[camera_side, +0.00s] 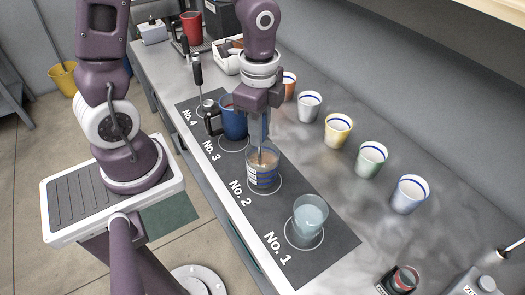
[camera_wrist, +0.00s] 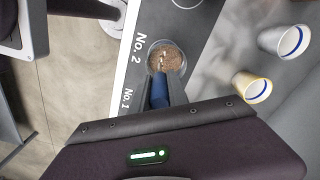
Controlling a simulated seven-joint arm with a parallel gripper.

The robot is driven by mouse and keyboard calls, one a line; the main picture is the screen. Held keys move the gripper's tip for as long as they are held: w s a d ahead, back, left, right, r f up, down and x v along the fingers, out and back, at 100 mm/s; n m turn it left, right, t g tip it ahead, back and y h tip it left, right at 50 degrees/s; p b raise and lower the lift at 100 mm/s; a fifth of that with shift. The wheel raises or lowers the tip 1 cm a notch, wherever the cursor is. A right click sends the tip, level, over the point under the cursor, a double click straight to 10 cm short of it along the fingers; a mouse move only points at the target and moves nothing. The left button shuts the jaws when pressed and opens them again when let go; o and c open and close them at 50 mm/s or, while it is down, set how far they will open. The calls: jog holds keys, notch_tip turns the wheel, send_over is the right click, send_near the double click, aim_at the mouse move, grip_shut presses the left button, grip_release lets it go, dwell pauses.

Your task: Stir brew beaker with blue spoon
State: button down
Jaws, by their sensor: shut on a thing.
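The brew beaker (camera_side: 263,178) is a clear glass with brown liquid and blue markings. It stands upright in the No. 2 circle; the wrist view shows its foamy brown surface (camera_wrist: 165,57) from above. My gripper (camera_side: 262,140) points down just above the beaker and is shut on the blue spoon (camera_wrist: 160,92), whose blue handle shows between the fingers in the wrist view. In the side view a thin dark stem runs down from the fingers into the beaker. The spoon's bowl is hidden in the brew.
A glass of pale blue liquid (camera_side: 311,215) stands at No. 1. A blue mug (camera_side: 234,122) stands at No. 3, close behind my gripper. A slim upright tool (camera_side: 198,75) is at No. 4. Several cups, including a yellow one (camera_side: 338,131), line the right of the counter.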

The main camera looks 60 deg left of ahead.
jog(key=shift+s, duration=0.1)
jog(key=shift+w+a, duration=0.25)
jog(key=shift+w, duration=0.3)
jog(key=shift+r, duration=4.45)
jog(key=shift+r, duration=2)
